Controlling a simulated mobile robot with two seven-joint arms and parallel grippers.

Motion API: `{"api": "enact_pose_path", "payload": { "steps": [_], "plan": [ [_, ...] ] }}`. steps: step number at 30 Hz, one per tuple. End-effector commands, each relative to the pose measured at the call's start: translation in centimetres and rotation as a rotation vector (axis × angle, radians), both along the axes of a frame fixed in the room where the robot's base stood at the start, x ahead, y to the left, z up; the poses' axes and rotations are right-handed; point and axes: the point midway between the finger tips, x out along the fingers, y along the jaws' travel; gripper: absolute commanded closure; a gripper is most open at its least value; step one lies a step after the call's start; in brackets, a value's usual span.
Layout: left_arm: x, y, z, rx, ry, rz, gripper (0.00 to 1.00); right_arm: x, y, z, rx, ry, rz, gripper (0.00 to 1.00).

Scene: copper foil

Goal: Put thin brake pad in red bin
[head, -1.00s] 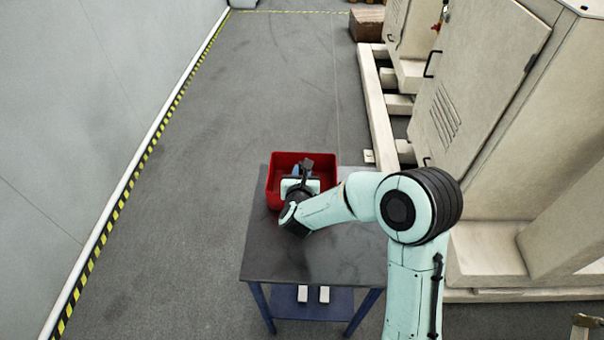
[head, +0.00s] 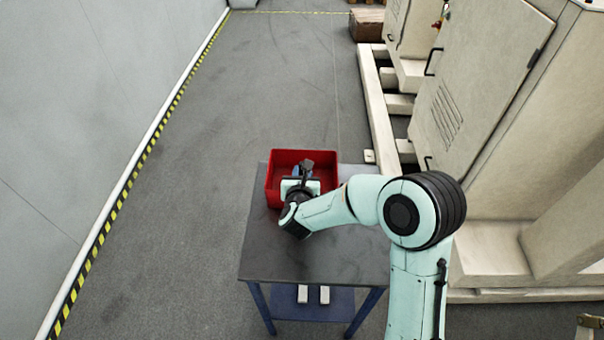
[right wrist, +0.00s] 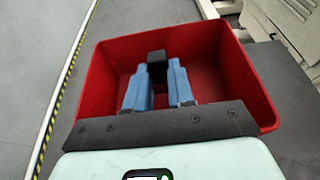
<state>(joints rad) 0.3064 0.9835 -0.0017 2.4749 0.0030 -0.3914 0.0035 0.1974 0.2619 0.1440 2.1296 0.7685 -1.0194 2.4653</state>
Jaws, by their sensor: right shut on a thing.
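The red bin (head: 330,183) stands on the far part of the dark table and also shows in the right wrist view (right wrist: 100,88). My right gripper (head: 298,169) is over the bin. In the right wrist view its blue fingers (right wrist: 157,76) are shut on a small dark block-like piece (right wrist: 157,57), which I take to be the thin brake pad. The piece is held between the fingertips over the bin's interior. Its exact height above the bin floor cannot be told. My left gripper is not in view.
The dark table (head: 275,255) has a clear top in front of the bin. Two pale blocks (head: 313,294) lie on its lower blue shelf. Large beige cabinets (head: 470,110) stand to the right. Open grey floor lies to the left, up to a yellow-black striped line (head: 125,190).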

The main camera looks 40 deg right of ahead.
Motion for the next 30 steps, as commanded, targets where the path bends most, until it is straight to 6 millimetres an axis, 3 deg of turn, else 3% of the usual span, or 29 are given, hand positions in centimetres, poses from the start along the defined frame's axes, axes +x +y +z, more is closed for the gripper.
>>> {"api": "enact_pose_path", "payload": {
  "steps": [2,3,5,16,22,30],
  "plan": [
    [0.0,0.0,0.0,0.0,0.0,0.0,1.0,0.0,0.0,0.0,0.0,-0.002,0.001,1.0],
    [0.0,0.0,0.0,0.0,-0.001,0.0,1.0,0.0,0.0,0.0,0.0,0.0,0.001,0.71],
    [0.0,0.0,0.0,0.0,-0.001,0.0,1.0,0.0,0.0,0.0,0.0,0.0,0.001,0.52],
    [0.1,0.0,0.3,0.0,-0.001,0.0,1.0,0.0,0.0,0.2,0.0,0.0,0.001,0.52],
    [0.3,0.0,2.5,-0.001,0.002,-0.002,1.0,0.1,0.0,1.7,0.0,0.0,0.001,0.52],
    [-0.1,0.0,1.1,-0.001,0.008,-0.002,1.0,-4.7,4.1,3.5,-0.001,-0.002,0.005,0.52]
  ]
}}
